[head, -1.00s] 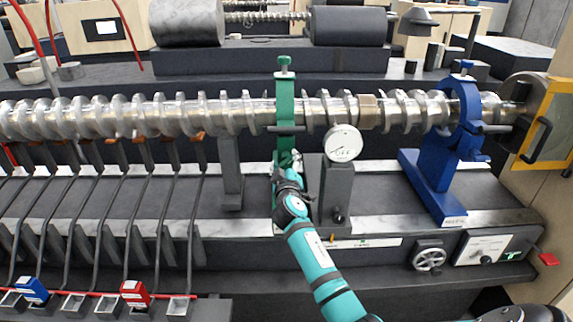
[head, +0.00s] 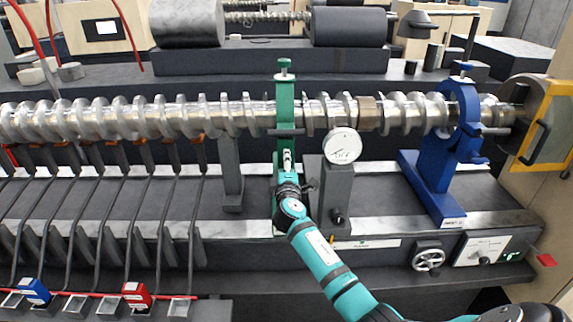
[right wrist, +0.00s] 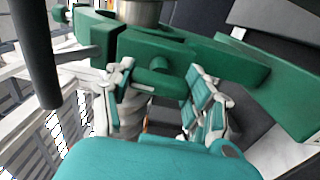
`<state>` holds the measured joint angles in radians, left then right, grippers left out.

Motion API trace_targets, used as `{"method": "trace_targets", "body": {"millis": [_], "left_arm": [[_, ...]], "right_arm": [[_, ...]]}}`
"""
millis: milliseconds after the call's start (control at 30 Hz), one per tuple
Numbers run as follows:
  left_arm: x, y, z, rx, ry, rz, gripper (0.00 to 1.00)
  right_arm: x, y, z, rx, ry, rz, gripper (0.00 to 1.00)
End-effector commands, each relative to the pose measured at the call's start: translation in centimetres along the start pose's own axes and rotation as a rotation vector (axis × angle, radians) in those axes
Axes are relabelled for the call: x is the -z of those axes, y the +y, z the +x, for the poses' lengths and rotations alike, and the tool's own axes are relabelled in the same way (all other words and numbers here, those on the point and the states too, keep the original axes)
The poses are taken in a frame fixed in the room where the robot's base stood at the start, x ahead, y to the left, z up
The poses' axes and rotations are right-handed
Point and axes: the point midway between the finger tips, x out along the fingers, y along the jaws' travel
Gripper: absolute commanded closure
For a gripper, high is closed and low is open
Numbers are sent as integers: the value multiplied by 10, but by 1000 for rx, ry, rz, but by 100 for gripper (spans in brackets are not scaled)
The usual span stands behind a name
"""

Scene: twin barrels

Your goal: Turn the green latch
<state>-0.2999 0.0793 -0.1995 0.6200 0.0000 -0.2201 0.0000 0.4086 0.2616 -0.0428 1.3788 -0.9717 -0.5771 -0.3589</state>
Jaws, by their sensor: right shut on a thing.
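The green stand (head: 285,102) stands upright around the long metal screw shaft, with a knob on top. My right gripper (head: 287,158) is at the front of this stand, below the shaft and left of the round dial. In the right wrist view, my right gripper's fingers (right wrist: 165,88) are on either side of green parts of the stand. They are shut on the green latch (right wrist: 160,62), a green piece with a round boss. The gripper hides part of it, so its exact angle is hard to tell. My left gripper is not in view.
The dial (head: 342,146) on its grey post (head: 335,188) stands close to the right of my gripper. A blue stand (head: 440,165) is further right. Several dark levers (head: 135,215) line the left.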

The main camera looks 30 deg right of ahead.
Motion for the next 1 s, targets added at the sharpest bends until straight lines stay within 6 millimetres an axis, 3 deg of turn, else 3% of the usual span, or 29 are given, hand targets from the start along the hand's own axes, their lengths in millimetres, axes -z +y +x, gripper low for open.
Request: {"method": "trace_targets", "body": {"millis": [633,667,700,833,1000], "left_arm": [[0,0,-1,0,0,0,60],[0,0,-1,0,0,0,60],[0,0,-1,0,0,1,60],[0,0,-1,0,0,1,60],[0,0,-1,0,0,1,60]], "right_arm": [[1,-2,-1,3,1,-56,78],[1,-2,-1,3,1,-56,44],[1,-2,-1,3,1,-56,39],[0,-2,0,2,1,-54,22],[0,-1,0,1,1,-53,21]]}}
